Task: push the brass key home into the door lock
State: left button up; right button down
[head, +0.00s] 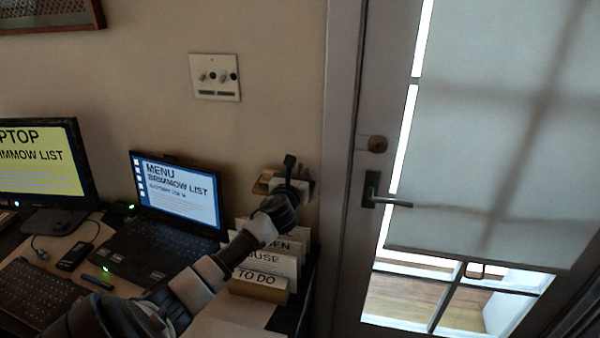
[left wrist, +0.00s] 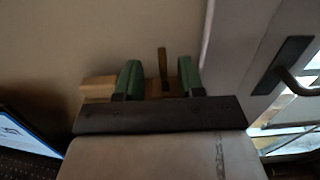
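The door lock (head: 377,144) is a round brass cylinder on the door frame, above the dark lever handle (head: 385,197). My left gripper (head: 292,172) is at the wall left of the door, above the desk's right end. In the left wrist view its two green fingers (left wrist: 160,80) stand apart. A thin upright brass-coloured piece (left wrist: 163,63), apparently the key, stands between them with gaps on both sides. It rises by a wooden block (left wrist: 97,88), which also shows beside the gripper in the head view (head: 264,182). The key cannot be made out in the head view. My right gripper is out of view.
A switch plate (head: 214,77) is on the wall. The space before the lock is clear. The lever handle juts out below it.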

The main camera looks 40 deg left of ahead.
aim_at(302, 166)
pick_arm(q)
jog(key=shift+f+x, duration=0.2)
jog(key=shift+x, duration=2.1)
jog(key=shift+d, duration=0.15)
grip_shut()
